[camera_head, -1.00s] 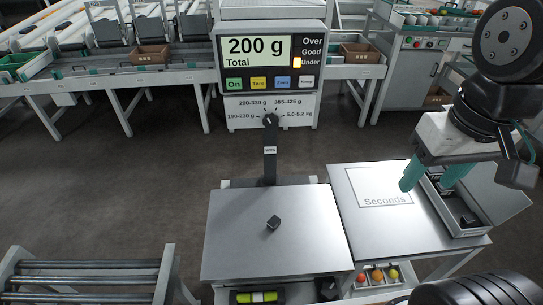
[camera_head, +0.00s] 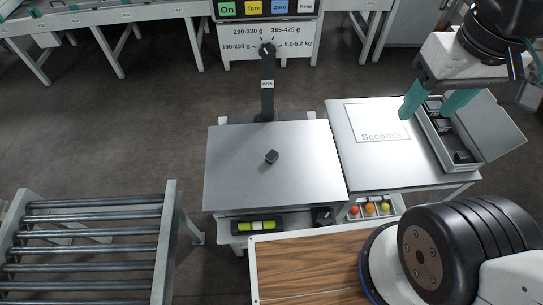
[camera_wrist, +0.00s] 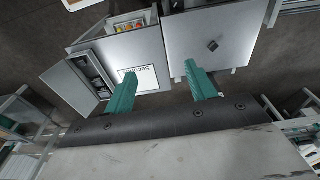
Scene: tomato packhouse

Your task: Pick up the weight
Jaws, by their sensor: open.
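The wrist view also shows the weight (camera_wrist: 212,45), at upper right beyond the fingers. My gripper (camera_head: 429,103) has two green fingers spread apart with nothing between them. In the head view it is right of the scale, over the side table near an open box (camera_head: 440,150). The wrist view shows both fingertips (camera_wrist: 160,72) apart. Several dark pieces sit in the box.
The side table (camera_head: 350,130) beside the scale bears a "Seconds" outline (camera_head: 375,125). The scale's post (camera_head: 267,90) with a dial stands behind the plate. Below are a green level (camera_head: 257,225) and a tray of coloured balls (camera_head: 370,209). A roller conveyor (camera_head: 90,245) stands at left.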

